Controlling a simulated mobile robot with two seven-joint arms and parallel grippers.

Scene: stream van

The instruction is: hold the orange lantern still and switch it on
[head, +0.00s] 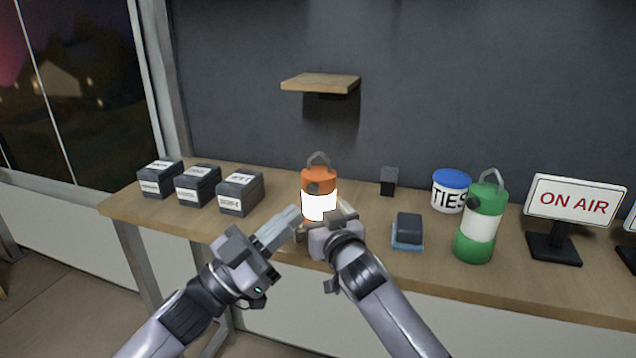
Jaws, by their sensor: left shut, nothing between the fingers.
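The orange lantern (319,181) stands upright near the middle of the bench.
Several black labelled boxes (198,186) stand at left on the bench (290,179). Right of the lantern are a small black block (389,181), a blue-lidded tub (449,193), a dark-and-blue block (408,230), a green lantern (482,223) and an ON AIR sign (574,201). A shelf (321,83) juts out above.

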